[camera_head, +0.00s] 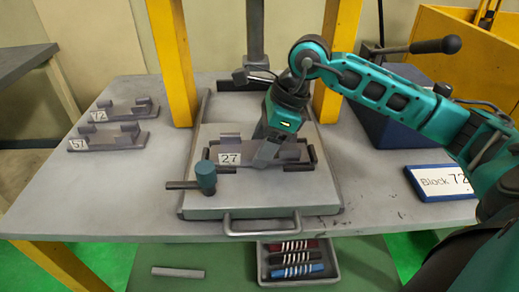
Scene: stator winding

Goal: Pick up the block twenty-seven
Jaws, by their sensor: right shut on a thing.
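Block twenty-seven (230,158) is a grey block with raised ends and a white label reading 27. It sits in a dark holder on the grey sliding plate (260,198) in the middle of the table. My right gripper (267,155) reaches down from the right and is shut on the block near its middle. The gripper hides part of the block's middle. Whether the block is lifted off the plate cannot be told. My left gripper is not in view.
Blocks 72 (122,111) and 57 (107,142) lie at the table's left. A teal-headed clamp handle (205,178) stands at the plate's left front. Yellow posts (172,60) rise behind the plate. A sign reading Block 72 (440,183) lies at right.

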